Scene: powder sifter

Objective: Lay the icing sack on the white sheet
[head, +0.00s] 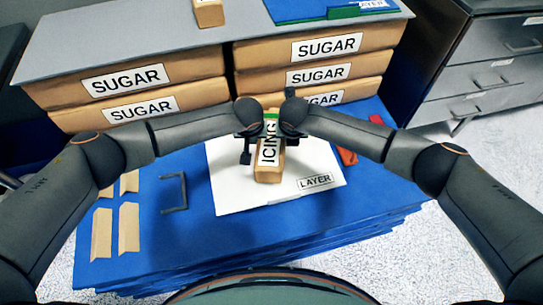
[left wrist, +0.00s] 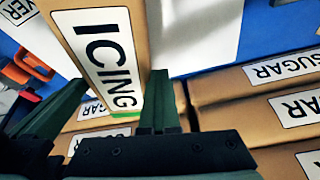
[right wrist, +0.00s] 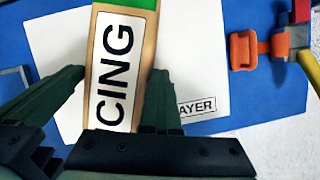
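The icing sack (head: 266,173) is a tan block with a white "ICING" label and a green band at one end. It is over the white sheet (head: 232,180), which lies on the blue stack and bears a "LAYER" label. My left gripper (left wrist: 118,82) has one finger on each side of the sack (left wrist: 102,50) and appears closed on it. My right gripper (right wrist: 115,72) also has its fingers on both sides of the sack (right wrist: 120,60). In the head view the arms hide parts of the grippers. I cannot tell whether the sack touches the sheet.
The blue stack (head: 150,240) carries several tan strips (head: 129,228) and a grey handle-shaped bracket (head: 173,193) at left. Several sugar sacks (head: 318,75) stand behind, under a grey board (head: 110,38). Orange-red items (right wrist: 243,50) lie right of the sheet. Grey drawers (head: 500,75) stand at right.

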